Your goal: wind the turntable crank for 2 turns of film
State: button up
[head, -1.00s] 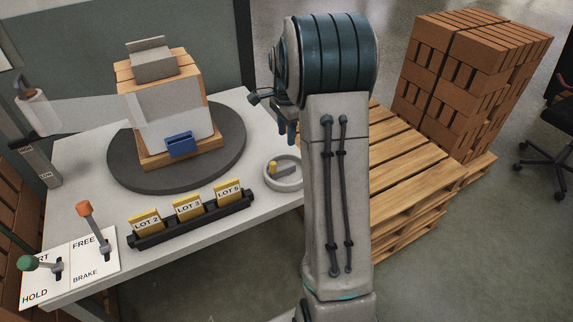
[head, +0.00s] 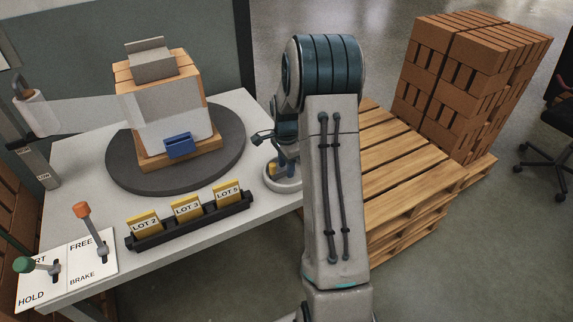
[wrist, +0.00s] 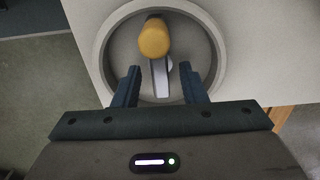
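The turntable (head: 118,178) is a dark round disc on the white table, with a film-wrapped brick stack (head: 180,105) on it. A blue piece (head: 179,146) sits on the stack's front. The crank dish (head: 279,187) is a round grey ring at the table's right edge, partly hidden by my arm. In the wrist view, the crank's yellow knob (wrist: 154,38) stands at the far side of the dish on a light crank arm (wrist: 160,80). My gripper (wrist: 158,70) is open and empty above the dish, its fingers either side of the crank arm, the knob beyond the tips.
A film roll (head: 38,112) on a post stands at the left, with film stretching to the stack. An orange-knobbed lever (head: 90,228) and a green-knobbed lever (head: 38,264) stand front left. A rack (head: 190,222) holds yellow lot cards. Pallets (head: 420,160) and bricks (head: 470,85) stand right.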

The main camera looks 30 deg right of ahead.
grip_shut()
jog(key=shift+n, duration=0.3)
